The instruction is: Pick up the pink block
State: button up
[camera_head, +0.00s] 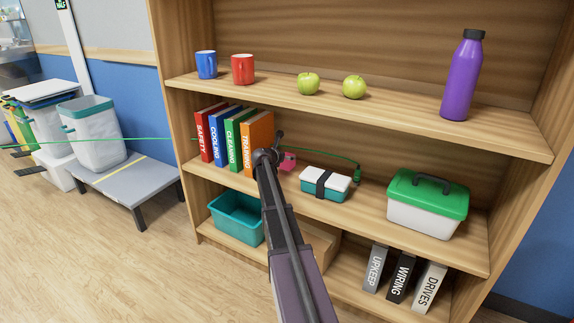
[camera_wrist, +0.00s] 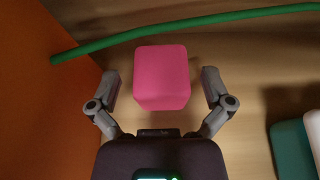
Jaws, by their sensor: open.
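The pink block (camera_wrist: 162,78) lies on the middle shelf and shows in the wrist view just ahead of my gripper (camera_wrist: 160,88). My gripper is open, with one finger on each side of the block and a gap on both sides. In the head view the pink block (camera_head: 287,161) is partly hidden behind my arm and gripper (camera_head: 280,150), to the right of the orange book.
The orange book (camera_head: 257,143) stands close on the left. A green cable (camera_wrist: 180,28) runs behind the block. A teal and white lunch box (camera_head: 325,184) sits to the right, with a green-lidded box (camera_head: 427,203) beyond it. The upper shelf (camera_head: 400,114) overhangs.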

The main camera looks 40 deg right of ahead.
aim_at(289, 154)
jog(key=shift+b+x, duration=0.4)
jog(key=shift+x, duration=1.2)
jog(key=c, duration=0.6)
